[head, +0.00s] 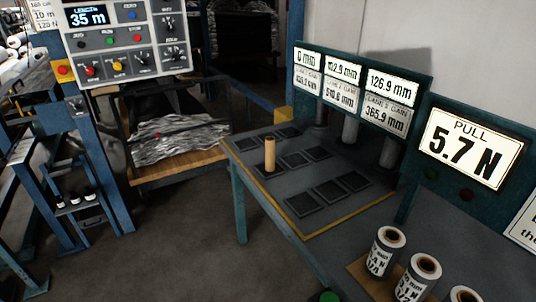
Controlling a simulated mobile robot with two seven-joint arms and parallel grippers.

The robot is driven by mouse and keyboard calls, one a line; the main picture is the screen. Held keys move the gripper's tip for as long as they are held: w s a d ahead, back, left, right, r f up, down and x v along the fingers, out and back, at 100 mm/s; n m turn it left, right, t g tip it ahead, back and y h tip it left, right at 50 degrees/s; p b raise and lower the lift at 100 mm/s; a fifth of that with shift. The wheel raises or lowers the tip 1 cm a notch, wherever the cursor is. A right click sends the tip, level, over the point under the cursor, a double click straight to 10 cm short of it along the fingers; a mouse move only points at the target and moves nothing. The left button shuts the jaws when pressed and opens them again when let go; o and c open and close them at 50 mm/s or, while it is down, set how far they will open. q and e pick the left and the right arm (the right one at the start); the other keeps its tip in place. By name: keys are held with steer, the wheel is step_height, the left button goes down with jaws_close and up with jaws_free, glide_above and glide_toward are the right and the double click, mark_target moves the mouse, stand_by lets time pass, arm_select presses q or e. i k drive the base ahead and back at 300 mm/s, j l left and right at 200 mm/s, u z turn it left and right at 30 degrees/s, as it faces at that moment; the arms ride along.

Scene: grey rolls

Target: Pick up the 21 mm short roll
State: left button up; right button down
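I cannot single out a 21 mm roll, because the labels are too small or blurred to read. Several short white rolls with dark lettering and brown cores stand upright at the lower right: a rear one (385,250), a middle one (416,278) and a front one (462,295) cut off by the bottom edge. A brown board (362,274) lies under them. A tan upright cylinder (270,155) stands on a grey table (276,178) with dark square pads. Neither of my grippers is in view.
Lit displays (358,88) stand behind the table, and a PULL display (469,147) reads 5.7 N. A control panel (127,38) on a blue frame is at upper left. Small white items (75,198) sit on that frame. The floor (170,250) between is clear.

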mark_target(270, 141)
steer(key=i+j+z, duration=0.1)
steer(key=z, duration=0.7)
steer(key=i+j+z, duration=0.1)
steer(key=j+z, duration=0.95)
steer(key=j, duration=1.5)
steer(key=k+j+z, duration=0.1)
steer(key=j, duration=0.7)
